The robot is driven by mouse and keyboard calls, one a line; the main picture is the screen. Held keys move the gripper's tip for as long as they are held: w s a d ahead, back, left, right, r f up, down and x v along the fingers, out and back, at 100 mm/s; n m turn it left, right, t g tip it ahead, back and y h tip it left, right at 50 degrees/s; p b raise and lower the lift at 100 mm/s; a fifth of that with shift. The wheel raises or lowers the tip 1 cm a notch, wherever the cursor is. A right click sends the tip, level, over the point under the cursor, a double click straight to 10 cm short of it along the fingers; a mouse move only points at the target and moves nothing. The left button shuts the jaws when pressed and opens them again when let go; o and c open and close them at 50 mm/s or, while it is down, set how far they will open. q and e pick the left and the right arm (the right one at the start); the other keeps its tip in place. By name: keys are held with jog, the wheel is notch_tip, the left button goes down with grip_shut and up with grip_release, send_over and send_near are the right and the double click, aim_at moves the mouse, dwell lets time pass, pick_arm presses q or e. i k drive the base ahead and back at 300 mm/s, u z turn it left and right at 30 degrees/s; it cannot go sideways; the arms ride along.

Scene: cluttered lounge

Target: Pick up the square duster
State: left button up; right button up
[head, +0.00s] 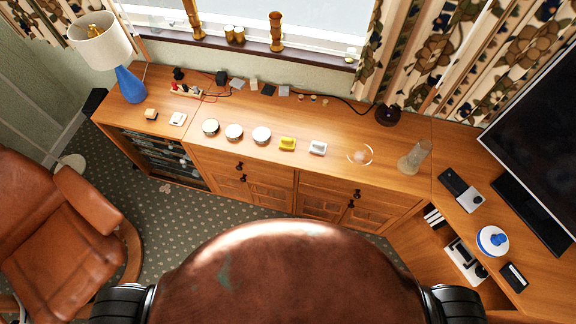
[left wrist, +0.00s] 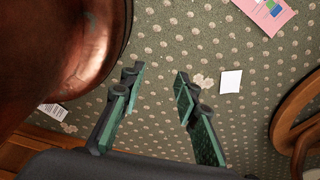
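I cannot tell for sure which thing is the square duster. Small block-like things lie on the wooden sideboard in the head view: a tan block (head: 151,114), a pale square piece (head: 178,119), a yellow block (head: 287,143) and a white block (head: 318,147). In the left wrist view a flat white square (left wrist: 231,81) lies on the carpet, beyond and right of the fingers. My left gripper (left wrist: 160,72) is open, with only carpet between its fingers. It is over the floor, away from the sideboard top. My right gripper is in neither view.
The sideboard (head: 230,160) also bears round tins (head: 234,131), a blue lamp (head: 130,84), cables and a glass vase (head: 414,157). A screen (head: 535,140) stands at right. A brown leather chair (head: 60,220) stands at left. The carpet (head: 190,222) before the sideboard is mostly clear.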

aim_at(287, 143)
jog(key=k, duration=0.35)
jog(key=z, duration=1.45)
jog(key=i, duration=1.05)
jog(key=u, duration=1.1)
